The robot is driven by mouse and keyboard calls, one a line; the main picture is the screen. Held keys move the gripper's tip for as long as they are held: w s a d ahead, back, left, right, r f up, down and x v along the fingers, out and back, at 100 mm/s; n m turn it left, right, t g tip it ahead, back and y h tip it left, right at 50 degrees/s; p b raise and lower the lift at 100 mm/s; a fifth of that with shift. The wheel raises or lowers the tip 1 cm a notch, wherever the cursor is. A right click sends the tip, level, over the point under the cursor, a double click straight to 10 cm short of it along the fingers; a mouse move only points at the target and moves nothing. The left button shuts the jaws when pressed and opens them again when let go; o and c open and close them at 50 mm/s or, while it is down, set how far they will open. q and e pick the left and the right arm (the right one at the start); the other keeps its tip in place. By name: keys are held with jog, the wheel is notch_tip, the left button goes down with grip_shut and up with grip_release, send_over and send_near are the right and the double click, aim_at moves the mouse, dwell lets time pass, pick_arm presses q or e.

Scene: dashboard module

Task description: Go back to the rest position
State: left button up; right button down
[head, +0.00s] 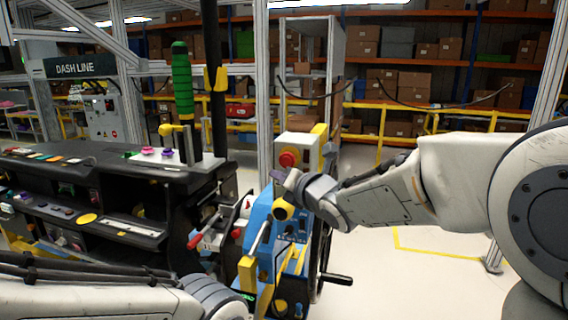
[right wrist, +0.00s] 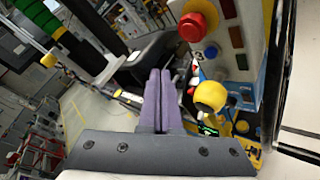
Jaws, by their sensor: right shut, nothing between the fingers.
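My right gripper (head: 286,181) reaches in from the right in the head view. It is in front of a control box (head: 309,146) with a red push button (head: 289,158). In the right wrist view its two purple-grey fingers (right wrist: 162,95) lie together, shut, with nothing held. They point toward the dashboard, with the red button (right wrist: 193,27) and a yellow ball knob (right wrist: 211,95) to their right. I cannot tell if the fingers touch anything. My left arm (head: 120,301) lies along the bottom left of the head view; its gripper is not seen.
A black dashboard module (head: 115,180) with coloured buttons stands at left. A blue and yellow machine (head: 262,235) with levers is below my right gripper. A green-gripped post (head: 182,85) rises behind the dashboard. Metal frame posts (head: 262,90) stand near. The floor at right (head: 430,280) is clear.

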jog(key=s+f+m+g+h, duration=0.4)
jog(key=s+f+m+g, duration=0.2)
jog(key=s+f+m, duration=0.8)
jog(key=s+d+f+m+g, duration=0.1)
jog(key=s+f+m+g, duration=0.1)
jog(key=s+m, duration=0.2)
jog(key=s+d+f+m+g+h, duration=0.1)
jog(key=s+d+f+m+g, duration=0.1)
jog(key=s, duration=0.9)
jog(key=s+d+f+m+g+h, duration=0.1)
jog(key=s+f+m+g, duration=0.1)
jog(key=s+m+g, duration=0.2)
jog(key=s+m, duration=0.2)
jog(key=s, duration=0.2)
jog(key=shift+s+d+f, duration=0.2)
jog(key=shift+f, duration=0.05)
